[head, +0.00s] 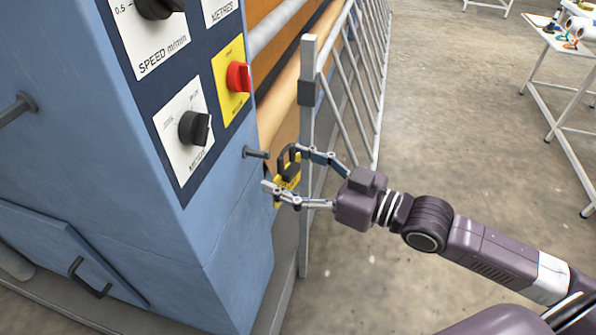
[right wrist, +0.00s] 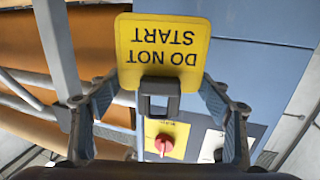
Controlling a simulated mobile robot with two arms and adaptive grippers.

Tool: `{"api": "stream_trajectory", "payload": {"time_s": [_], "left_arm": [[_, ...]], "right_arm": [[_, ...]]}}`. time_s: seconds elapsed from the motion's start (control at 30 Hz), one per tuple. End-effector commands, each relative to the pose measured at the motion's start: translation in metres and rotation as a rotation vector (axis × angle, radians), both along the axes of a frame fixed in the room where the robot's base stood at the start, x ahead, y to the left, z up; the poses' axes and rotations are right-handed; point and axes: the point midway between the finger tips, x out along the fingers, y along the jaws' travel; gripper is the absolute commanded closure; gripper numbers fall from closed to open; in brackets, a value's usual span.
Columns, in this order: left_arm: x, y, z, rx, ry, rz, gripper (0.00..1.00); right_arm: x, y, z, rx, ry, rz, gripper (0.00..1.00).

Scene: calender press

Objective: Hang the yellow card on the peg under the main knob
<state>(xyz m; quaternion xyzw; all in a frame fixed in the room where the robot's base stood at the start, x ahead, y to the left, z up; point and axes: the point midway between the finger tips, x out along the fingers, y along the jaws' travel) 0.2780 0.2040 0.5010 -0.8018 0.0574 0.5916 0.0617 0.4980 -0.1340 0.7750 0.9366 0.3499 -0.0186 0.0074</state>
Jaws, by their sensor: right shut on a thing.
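The yellow card (head: 289,183) has a black loop at its top and is partly hidden by my fingers in the head view. In the right wrist view the card (right wrist: 160,45) reads "DO NOT START" upside down. My right gripper (head: 282,168) is shut on the card. The red main knob (head: 238,77) sits on a yellow plate; it also shows in the right wrist view (right wrist: 163,144). The dark peg (head: 257,153) sticks out of the blue cabinet below that knob. The loop appears just right of the peg's tip, apart from it. My left gripper is out of view.
The blue cabinet (head: 120,190) has a black mode knob (head: 194,128) and a second peg (head: 18,108) at the far left. A grey railing (head: 307,130) stands just behind my right gripper. Open floor (head: 440,130) lies to the right.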

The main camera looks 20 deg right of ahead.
Motion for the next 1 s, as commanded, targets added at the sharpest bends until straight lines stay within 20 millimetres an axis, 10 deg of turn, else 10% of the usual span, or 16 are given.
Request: {"api": "stream_trajectory", "payload": {"time_s": [1.0], "left_arm": [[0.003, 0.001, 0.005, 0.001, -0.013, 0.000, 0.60]], "right_arm": [[0.030, 0.045, -0.009, 0.000, 0.000, 0.000, 0.47]]}}
